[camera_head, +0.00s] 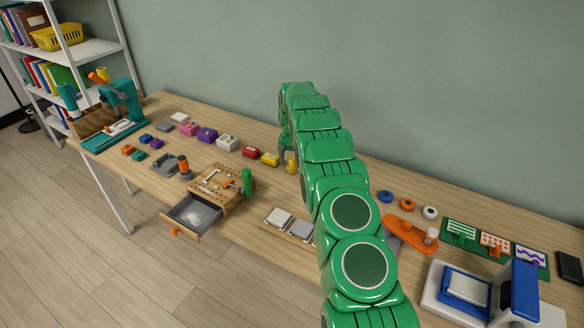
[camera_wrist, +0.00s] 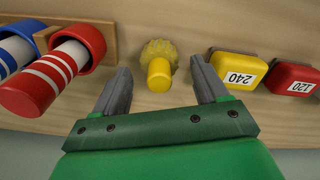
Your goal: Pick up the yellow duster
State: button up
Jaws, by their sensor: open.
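The yellow duster (camera_wrist: 159,68) shows in the wrist view as a short yellow cylinder handle on a fuzzy round yellow head. It stands on the wooden table between and beyond the fingers of my gripper (camera_wrist: 163,86). The gripper is open and empty, with one finger on each side of the duster's handle. In the head view the duster (camera_head: 291,165) is a small yellow piece beside my green arm, partly hidden by it. My gripper is mostly hidden behind the arm there.
A yellow block marked 240 (camera_wrist: 236,68) and a red block marked 120 (camera_wrist: 291,78) lie to the right in the wrist view. A red striped cylinder (camera_wrist: 60,72) and a blue striped one (camera_wrist: 14,52) in a wooden holder are at left. A wooden pegboard (camera_head: 213,186) stands above an open drawer (camera_head: 192,214).

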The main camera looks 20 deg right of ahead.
notch_tip(320, 180, down, 3)
jog(key=shift+r, duration=0.1)
jog(key=c, duration=1.1)
jog(key=shift+c, duration=0.2)
jog(key=shift+r, duration=0.2)
notch_tip(320, 180, up, 2)
jog(key=shift+r, duration=0.2)
jog(key=shift+s+r, duration=0.45)
jog(key=shift+r, duration=0.35)
jog(key=s+a+r, duration=0.1)
jog(key=s+r, duration=0.7)
jog(key=s, duration=0.5)
jog(key=shift+a+r, duration=0.25)
jog(key=shift+r, duration=0.1)
